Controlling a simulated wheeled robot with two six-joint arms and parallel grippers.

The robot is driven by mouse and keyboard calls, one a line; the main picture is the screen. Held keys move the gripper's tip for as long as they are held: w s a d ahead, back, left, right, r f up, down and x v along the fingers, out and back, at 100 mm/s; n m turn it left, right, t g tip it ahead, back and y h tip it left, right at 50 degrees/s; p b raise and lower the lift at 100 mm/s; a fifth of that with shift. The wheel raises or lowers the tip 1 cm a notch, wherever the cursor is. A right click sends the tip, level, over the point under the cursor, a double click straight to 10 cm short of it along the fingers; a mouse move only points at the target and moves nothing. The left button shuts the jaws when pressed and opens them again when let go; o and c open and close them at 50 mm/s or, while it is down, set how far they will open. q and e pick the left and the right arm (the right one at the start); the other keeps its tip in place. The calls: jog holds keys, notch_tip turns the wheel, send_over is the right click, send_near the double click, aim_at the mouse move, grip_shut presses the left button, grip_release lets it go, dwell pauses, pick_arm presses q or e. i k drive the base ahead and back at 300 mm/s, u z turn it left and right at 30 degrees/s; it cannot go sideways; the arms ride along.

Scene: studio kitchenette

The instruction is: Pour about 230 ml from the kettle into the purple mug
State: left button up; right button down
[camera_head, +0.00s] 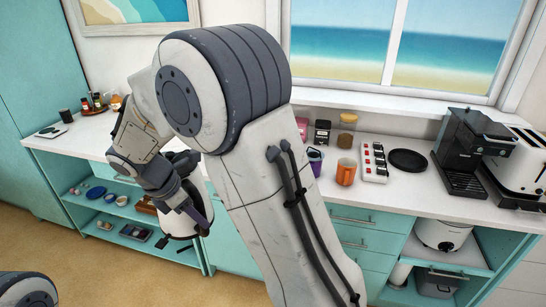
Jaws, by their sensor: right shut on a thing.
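My right arm crosses the middle of the head view, and its gripper (190,208) is shut on the kettle (178,227). The kettle's pale body shows beneath and behind the fingers, in front of the counter's lower shelves. Most of the kettle is hidden by my gripper and wrist, so its tilt and spout cannot be told. The purple mug (316,164) stands on the counter just right of my arm, well apart from the kettle. My left gripper is not in view.
Jars (347,130) stand behind.

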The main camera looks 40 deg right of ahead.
aim_at(316, 166)
jog(key=u, duration=1.7)
jog(key=k, duration=1.4)
jog(key=z, duration=1.9)
jog(key=i, duration=0.6)
